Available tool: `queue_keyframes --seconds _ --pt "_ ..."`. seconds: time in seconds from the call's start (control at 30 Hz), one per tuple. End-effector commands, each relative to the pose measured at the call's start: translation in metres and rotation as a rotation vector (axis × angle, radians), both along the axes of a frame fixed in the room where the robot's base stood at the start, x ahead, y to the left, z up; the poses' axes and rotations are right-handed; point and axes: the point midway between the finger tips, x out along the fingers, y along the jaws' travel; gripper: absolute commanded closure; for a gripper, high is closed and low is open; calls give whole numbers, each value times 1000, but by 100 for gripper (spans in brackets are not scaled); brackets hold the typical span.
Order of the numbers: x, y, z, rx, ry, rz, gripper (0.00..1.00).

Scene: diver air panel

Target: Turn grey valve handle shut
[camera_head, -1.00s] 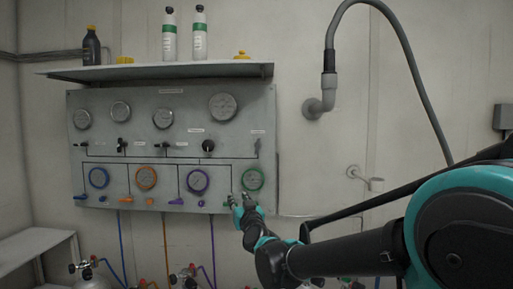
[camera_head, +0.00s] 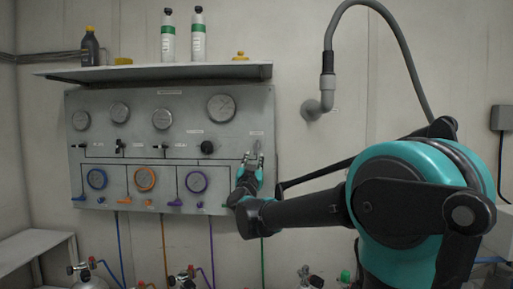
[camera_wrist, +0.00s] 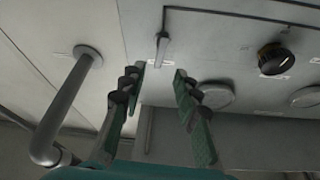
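The grey valve handle (camera_wrist: 162,50) is a slim bar on the grey panel (camera_head: 150,175). In the wrist view it points along the picture's vertical, just beyond the gap between my fingertips. In the head view my gripper (camera_head: 253,158) is at the panel's right side, and the handle (camera_head: 258,145) is small and partly hidden behind the fingertips. In the wrist view my gripper (camera_wrist: 158,74) is open, with one finger on each side of the gap and nothing between them. I cannot tell whether a finger touches the handle.
A black knob (camera_head: 207,147) and a round gauge (camera_head: 221,108) are close by on the panel. A grey wall pipe (camera_head: 327,90) stands right of the panel. A shelf (camera_head: 150,72) with bottles is above. Coloured lower valves, including a purple gauge ring (camera_head: 196,181), line the panel's bottom.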

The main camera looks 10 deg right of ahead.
Motion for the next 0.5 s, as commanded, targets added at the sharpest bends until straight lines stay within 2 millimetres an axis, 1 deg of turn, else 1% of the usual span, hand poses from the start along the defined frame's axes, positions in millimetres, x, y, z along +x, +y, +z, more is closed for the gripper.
queue_keyframes --seconds 0.03,0.3,0.5 --pt "10 -3 4 -1 0 -3 69" --pt "57 -15 24 -1 1 0 69" --pt "80 -22 34 -1 0 0 69"
